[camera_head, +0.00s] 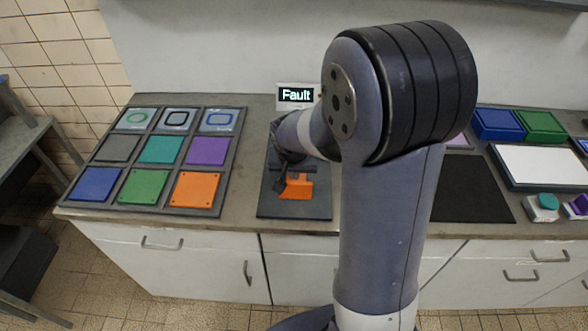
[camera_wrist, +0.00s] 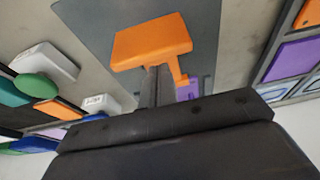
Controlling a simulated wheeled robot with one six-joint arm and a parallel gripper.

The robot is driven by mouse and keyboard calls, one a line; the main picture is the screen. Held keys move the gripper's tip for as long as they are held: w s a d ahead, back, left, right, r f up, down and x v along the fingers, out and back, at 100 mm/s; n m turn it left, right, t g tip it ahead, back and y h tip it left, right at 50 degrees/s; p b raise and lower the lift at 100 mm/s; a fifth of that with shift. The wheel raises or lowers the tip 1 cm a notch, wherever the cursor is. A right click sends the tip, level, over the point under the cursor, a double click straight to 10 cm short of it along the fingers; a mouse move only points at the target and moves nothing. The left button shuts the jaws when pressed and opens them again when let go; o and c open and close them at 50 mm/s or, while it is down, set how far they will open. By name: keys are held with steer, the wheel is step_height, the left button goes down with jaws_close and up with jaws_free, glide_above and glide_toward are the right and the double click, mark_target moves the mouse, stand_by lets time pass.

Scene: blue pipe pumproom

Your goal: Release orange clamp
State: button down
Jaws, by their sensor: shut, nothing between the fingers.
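The orange clamp (camera_head: 298,188) sits on a dark grey board (camera_head: 310,209) on the counter. It also shows in the wrist view (camera_wrist: 150,42) as a blocky orange piece with a narrow arm reaching down to the right. My gripper (camera_head: 280,182) is at the left side of the clamp in the head view, low over the board. In the wrist view its dark fingers (camera_wrist: 157,88) are together just below the orange block. Whether they touch the clamp I cannot tell. A purple piece (camera_wrist: 187,91) shows beside the fingers. My arm hides part of the board.
A small display (camera_head: 296,95) reading "Fault" stands behind the board. At left is a rack (camera_head: 226,170) of coloured square tiles. At right are a dark mat (camera_head: 470,190), a white panel (camera_head: 540,165), blue and green boxes (camera_head: 498,123) and small button boxes (camera_head: 541,207).

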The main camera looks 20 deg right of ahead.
steer(key=shift+s+a+b, duration=0.25)
steer(key=shift+s+b, duration=0.2)
steer(key=shift+s, duration=0.35)
steer(key=shift+s+a+b, duration=0.3)
steer(key=shift+s+b, duration=0.1)
steer(key=shift+s, duration=0.45)
steer(key=shift+s+a+b, duration=0.25)
steer(key=shift+s+b, duration=0.2)
steer(key=shift+s, duration=0.35)
steer(key=shift+w, duration=0.15)
steer(key=w, duration=0.1)
steer(key=w+d, duration=0.1)
steer(key=w, duration=0.1)
steer(key=shift+w+d+r, duration=0.15)
steer(key=shift+w+r, duration=0.15)
steer(key=shift+w, duration=0.1)
steer(key=v, duration=0.9)
steer(key=shift+s+r, duration=0.2)
steer(key=shift+s, duration=0.05)
